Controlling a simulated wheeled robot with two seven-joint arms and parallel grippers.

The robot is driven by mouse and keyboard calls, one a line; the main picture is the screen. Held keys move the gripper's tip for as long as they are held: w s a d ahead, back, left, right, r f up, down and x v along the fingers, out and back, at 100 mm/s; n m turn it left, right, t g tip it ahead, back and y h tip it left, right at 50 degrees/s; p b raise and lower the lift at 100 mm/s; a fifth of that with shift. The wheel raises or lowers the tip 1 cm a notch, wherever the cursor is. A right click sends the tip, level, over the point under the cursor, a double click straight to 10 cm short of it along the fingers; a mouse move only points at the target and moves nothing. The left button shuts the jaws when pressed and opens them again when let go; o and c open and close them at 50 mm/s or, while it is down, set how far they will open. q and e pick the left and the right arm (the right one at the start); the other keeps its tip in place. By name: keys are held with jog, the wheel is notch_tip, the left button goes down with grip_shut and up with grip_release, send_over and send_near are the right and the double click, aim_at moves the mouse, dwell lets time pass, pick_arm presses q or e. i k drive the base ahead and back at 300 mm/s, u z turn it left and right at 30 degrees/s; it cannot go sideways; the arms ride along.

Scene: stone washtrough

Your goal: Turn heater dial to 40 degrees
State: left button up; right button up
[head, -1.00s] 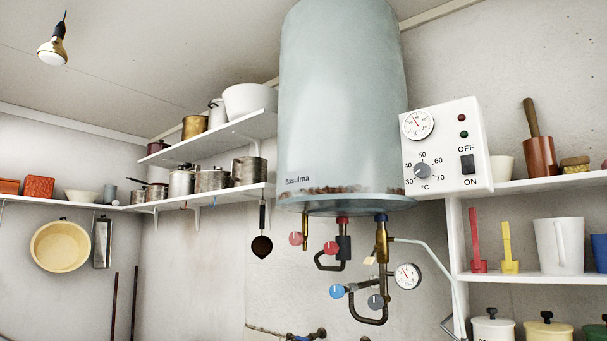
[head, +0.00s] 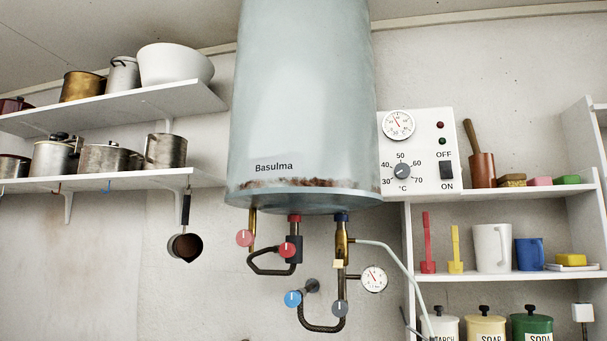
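The heater dial (head: 402,171) is a small grey knob on a white control box (head: 422,125) at the right side of the boiler. Its printed scale runs from 30 at lower left over 50 at the top to 70 at lower right, in °C. The knob's mark is too small to read surely. A round thermometer gauge (head: 398,125) sits above the dial. A black rocker switch (head: 446,169) between OFF and ON is to its right. Neither of my grippers is in view.
The grey-blue boiler (head: 300,100) hangs left of the box. Below are pipes with red valves (head: 244,238), a blue valve (head: 293,298) and a pressure gauge (head: 374,279).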

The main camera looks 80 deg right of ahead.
aim_at(401, 171)
jog(key=i, duration=0.2)
jog(key=z, duration=1.55)
